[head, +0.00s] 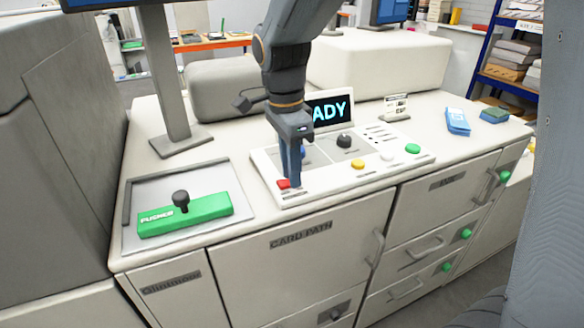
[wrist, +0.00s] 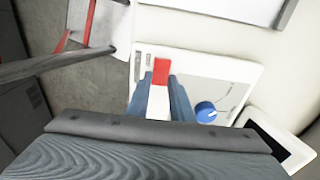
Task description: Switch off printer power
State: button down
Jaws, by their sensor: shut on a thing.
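The printer's white control panel (head: 322,168) lies on top of the pale cabinet. A red switch (head: 283,184) is at its front left corner; it also shows in the wrist view (wrist: 161,69). My gripper (head: 294,184) points down at that corner. In the wrist view its two blue-grey fingers (wrist: 161,84) stand on either side of the red switch, shut on it. The fingers hide part of the switch. The display (head: 330,111) behind is lit and shows "ADY"; my arm hides the rest.
A blue knob (wrist: 206,112) is close beside the fingers. A black knob (head: 344,141), a yellow button (head: 358,165) and a green button (head: 413,148) lie further right. A green pusher block (head: 205,209) sits in a tray at left, near a monitor post (head: 165,75).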

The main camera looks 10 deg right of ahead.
aim_at(280, 183)
jog(key=shift+s+a+t+h, duration=0.1)
jog(key=shift+a+t+h, duration=0.2)
jog(key=shift+h, duration=0.7)
jog(key=c, duration=1.6)
grip_release()
jog(key=shift+o, duration=0.2)
jog(key=shift+r, duration=0.1)
jog(key=b+v, duration=0.2)
jog(key=v, duration=0.5)
jog(key=shift+a+r, duration=0.15)
jog(key=shift+r, duration=0.2)
